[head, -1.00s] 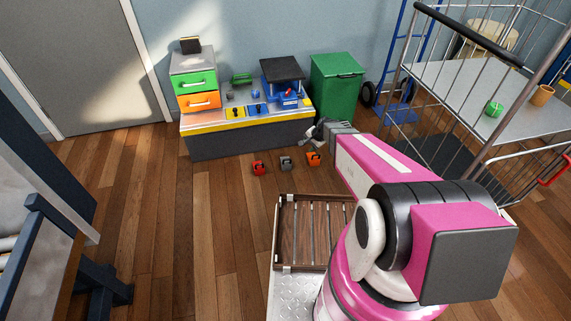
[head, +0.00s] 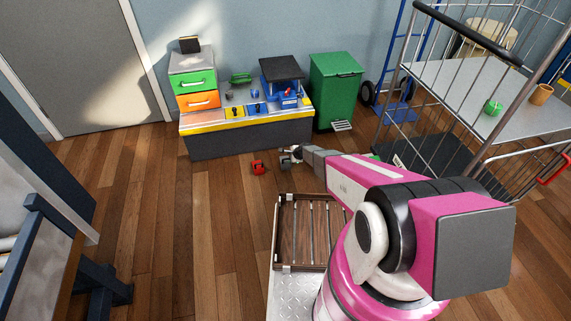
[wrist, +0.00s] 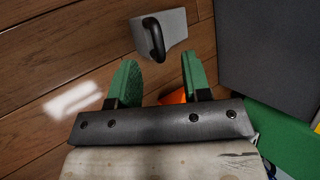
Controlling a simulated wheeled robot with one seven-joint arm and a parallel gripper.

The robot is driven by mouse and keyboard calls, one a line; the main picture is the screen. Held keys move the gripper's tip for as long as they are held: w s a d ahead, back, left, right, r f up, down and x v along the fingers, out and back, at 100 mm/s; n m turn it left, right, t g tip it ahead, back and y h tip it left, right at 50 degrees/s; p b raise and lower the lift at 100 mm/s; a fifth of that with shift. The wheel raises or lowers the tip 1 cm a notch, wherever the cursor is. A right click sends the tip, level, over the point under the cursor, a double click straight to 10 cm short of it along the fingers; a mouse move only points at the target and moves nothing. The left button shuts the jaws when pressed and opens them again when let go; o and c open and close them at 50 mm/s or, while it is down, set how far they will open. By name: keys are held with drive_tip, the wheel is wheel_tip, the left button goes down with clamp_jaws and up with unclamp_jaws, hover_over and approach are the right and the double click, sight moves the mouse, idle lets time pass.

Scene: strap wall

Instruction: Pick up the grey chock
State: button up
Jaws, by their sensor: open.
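The grey chock (wrist: 173,28) with a black loop handle lies on the wooden floor, just beyond my fingertips in the wrist view. My gripper (wrist: 157,62) has its two green fingers spread, with nothing held between their tips. In the head view, my gripper (head: 290,152) is low over the floor at the grey chock (head: 284,162), which it partly covers. I cannot tell the exact height gap between them.
A red chock (head: 258,168) sits on the floor to the left. The workbench (head: 245,138) and green bin (head: 336,90) stand behind. The floor at left is open.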

drive_tip(key=x, duration=0.5)
drive_tip(key=shift+s+a, duration=0.1)
drive_tip(key=shift+a, duration=0.1)
clamp_jaws()
idle(1.2)
